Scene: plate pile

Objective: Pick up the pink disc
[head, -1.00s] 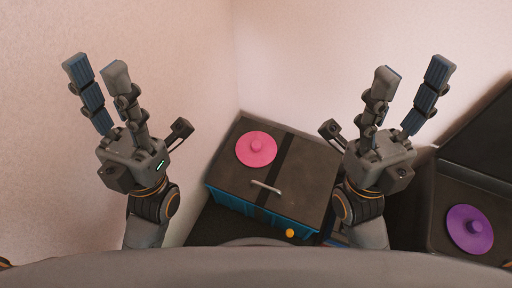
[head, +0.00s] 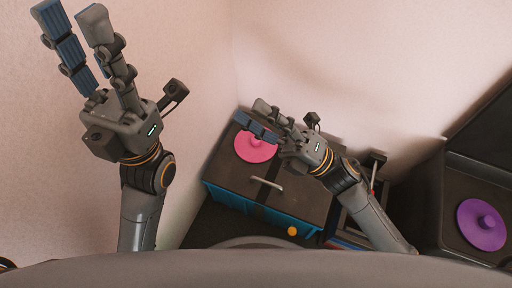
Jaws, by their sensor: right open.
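The pink disc (head: 256,151) lies on the left part of a dark box lid (head: 226,172) in the head view. It is round with a small knob, and its upper part is hidden behind my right gripper. My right gripper (head: 252,112) is open, with its fingers pointing left across the upper edge of the disc. It appears to be above the disc; I cannot tell whether it touches it. My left gripper (head: 72,14) is open and empty, raised at the upper left against the wall, well apart from the disc.
The box has a metal handle (head: 266,184) and a blue front with an orange knob (head: 292,231). A purple disc (head: 482,225) lies in a dark open case at the right. Pale walls close off the left and back.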

